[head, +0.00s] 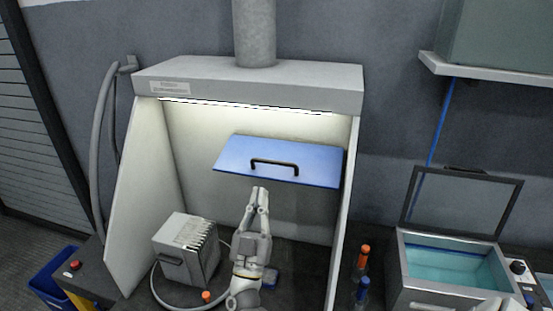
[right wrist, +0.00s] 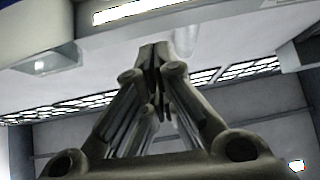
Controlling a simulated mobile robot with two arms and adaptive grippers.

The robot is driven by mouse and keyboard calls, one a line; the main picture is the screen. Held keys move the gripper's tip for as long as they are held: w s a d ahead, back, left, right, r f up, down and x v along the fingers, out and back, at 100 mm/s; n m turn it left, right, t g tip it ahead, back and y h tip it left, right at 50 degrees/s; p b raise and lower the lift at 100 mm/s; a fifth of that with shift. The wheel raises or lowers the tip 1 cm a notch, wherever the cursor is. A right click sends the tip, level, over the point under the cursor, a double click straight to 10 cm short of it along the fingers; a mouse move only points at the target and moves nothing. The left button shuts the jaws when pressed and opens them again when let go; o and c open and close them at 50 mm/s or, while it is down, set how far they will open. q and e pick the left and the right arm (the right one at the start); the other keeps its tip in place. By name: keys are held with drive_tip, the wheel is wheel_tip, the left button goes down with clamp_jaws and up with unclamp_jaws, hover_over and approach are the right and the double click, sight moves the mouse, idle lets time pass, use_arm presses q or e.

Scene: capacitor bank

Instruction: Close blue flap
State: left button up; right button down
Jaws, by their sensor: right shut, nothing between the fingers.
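The blue flap (head: 318,163) is raised inside the white hood, its face tilted, with a black bar handle (head: 275,163) near its lower edge. My right gripper (head: 259,190) points up in front of the hood. Its fingers are shut and empty, with the tips just below the left part of the handle in the picture; I cannot tell how far apart in depth they are. In the right wrist view the shut fingertips (right wrist: 155,48) point up under a lit strip. My left gripper is not in view.
A grey box (head: 185,250) with a handle stands left inside the hood (head: 140,200). Orange- and blue-capped bottles (head: 362,262) stand right of the hood wall. A bath with an open lid (head: 450,283) is further right. A cable loops around the grey box.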

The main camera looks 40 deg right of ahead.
sight(273, 163)
drive_tip(key=shift+m+g+h, duration=0.5)
drive_tip(key=shift+g+h, duration=0.1)
drive_tip(key=shift+h, duration=0.1)
drive_tip(key=w+d+r, duration=0.1)
drive_tip(key=d, duration=0.1)
drive_tip(key=w+d+r, duration=0.3)
drive_tip(key=w+d, duration=0.1)
drive_tip(key=d, duration=0.1)
drive_tip(key=shift+r, duration=0.25)
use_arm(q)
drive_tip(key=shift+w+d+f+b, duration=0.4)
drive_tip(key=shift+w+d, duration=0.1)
use_arm(e)
drive_tip(key=shift+w+d+f, duration=0.3)
drive_tip(key=shift+f, duration=0.25)
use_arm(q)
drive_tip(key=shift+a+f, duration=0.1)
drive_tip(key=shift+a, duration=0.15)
use_arm(e)
drive_tip(key=shift+s+a, duration=0.1)
